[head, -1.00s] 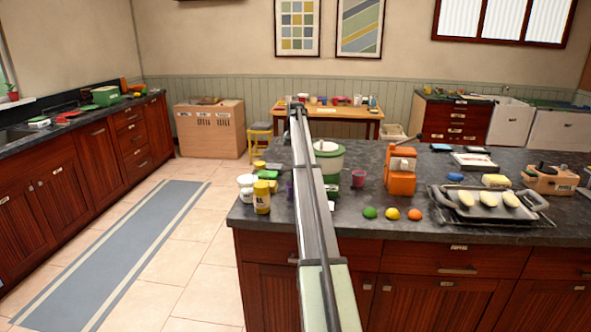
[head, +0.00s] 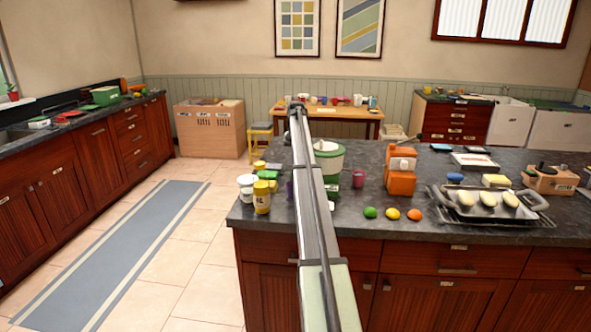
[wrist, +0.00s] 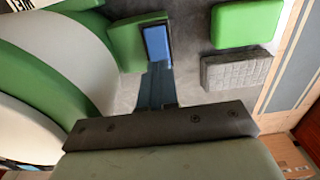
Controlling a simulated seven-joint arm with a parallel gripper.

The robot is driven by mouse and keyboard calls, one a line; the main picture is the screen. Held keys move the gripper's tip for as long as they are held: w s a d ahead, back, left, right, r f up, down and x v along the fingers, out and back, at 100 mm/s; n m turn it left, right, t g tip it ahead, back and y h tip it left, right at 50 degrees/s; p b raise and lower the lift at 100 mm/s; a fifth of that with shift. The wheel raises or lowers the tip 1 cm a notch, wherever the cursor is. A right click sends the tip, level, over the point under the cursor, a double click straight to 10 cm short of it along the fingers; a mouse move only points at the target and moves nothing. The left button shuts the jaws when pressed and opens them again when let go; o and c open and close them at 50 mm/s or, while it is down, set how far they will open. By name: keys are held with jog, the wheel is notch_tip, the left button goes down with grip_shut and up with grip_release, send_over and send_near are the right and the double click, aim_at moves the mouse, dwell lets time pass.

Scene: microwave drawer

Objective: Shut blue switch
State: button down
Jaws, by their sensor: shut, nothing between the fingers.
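The blue switch (wrist: 157,43) is a small blue rectangle on a green block (wrist: 127,44) at the top middle of the wrist view. The block adjoins a large rounded green-and-white appliance (wrist: 62,60) on the left, which appears to be the green-and-white pot (head: 328,158) on the island in the head view. My gripper (wrist: 158,67) is shut and empty, its dark fingertips right at the near edge of the blue switch. I cannot tell whether they touch it. In the head view my arm hides the switch and my gripper.
A green block (wrist: 246,24) and a grey textured block (wrist: 236,70) lie right of my gripper in the wrist view. On the island, yellow-lidded jars (head: 262,196), an orange dispenser (head: 400,172) and a tray (head: 487,210) stand around my arm.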

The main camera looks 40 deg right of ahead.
jog(key=shift+f, duration=0.3)
dwell(0.5)
jog(key=shift+r, duration=0.1)
notch_tip(320, 180, up, 7)
dwell(1.0)
jog(key=shift+a, duration=0.1)
dwell(0.4)
